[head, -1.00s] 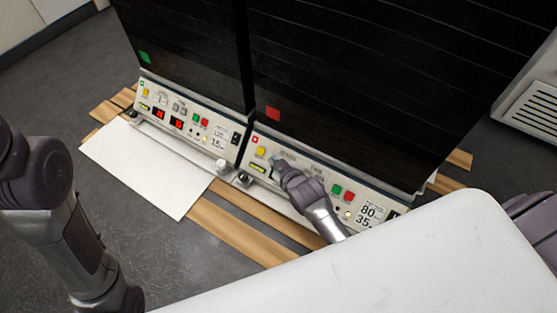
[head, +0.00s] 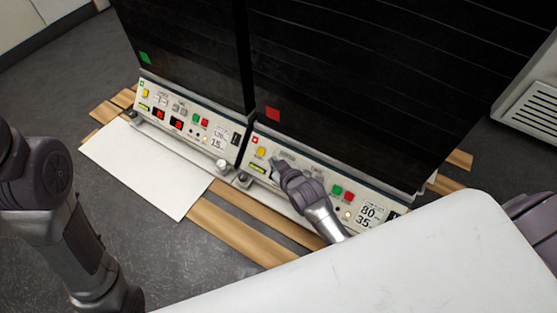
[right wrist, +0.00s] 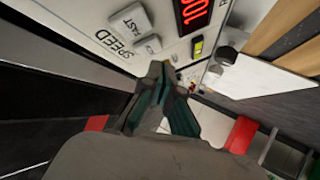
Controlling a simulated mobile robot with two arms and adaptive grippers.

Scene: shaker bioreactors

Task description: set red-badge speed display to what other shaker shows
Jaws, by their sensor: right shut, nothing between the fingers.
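The red-badge shaker carries a red square (head: 272,114) on its dark front, above a pale control panel (head: 318,174). My right gripper (head: 276,163) is shut and empty at the left part of this panel, covering its display in the head view. In the right wrist view its fingertips (right wrist: 163,75) are close to the panel, beside the FAST button (right wrist: 130,20) and a second grey button (right wrist: 148,46); contact cannot be told. A red speed display (right wrist: 194,12) is cut by the top edge. The other shaker, with a green badge (head: 144,57), has lit red displays (head: 159,114), too small to read.
Red and green buttons (head: 343,192) sit further right on the red-badge panel. A white sheet (head: 150,165) and wooden slats (head: 235,230) lie before the shakers. A white surface (head: 400,260) fills the lower right. My left arm is at the left, its gripper out of frame.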

